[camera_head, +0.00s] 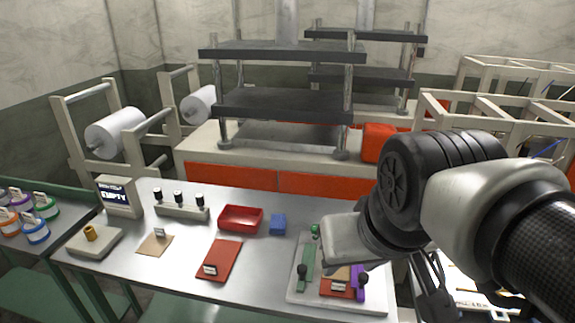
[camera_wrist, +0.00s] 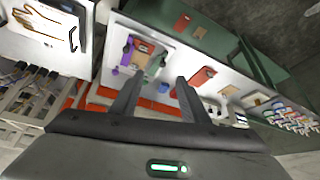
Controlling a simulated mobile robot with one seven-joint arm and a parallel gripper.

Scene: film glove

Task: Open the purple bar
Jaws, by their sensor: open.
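The purple bar (camera_head: 358,291) lies along the right side of a pale plate (camera_head: 309,298) at the table's front right, with a black knob by it. In the wrist view the purple bar (camera_wrist: 126,56) shows beyond the left finger. A green bar (camera_head: 308,264) lies along the plate's left side, with a red and a tan piece between the bars. My gripper (camera_wrist: 158,82) is open, with nothing between its fingers, and apart from the bar. In the head view my arm hides the area right of the plate.
A blue block (camera_head: 278,225), a red tray (camera_head: 240,219) and a flat red piece (camera_head: 219,260) stand left of the plate. A display box reading EMPTY (camera_head: 119,196) is at the back left. A rack (camera_head: 285,105) stands behind the table.

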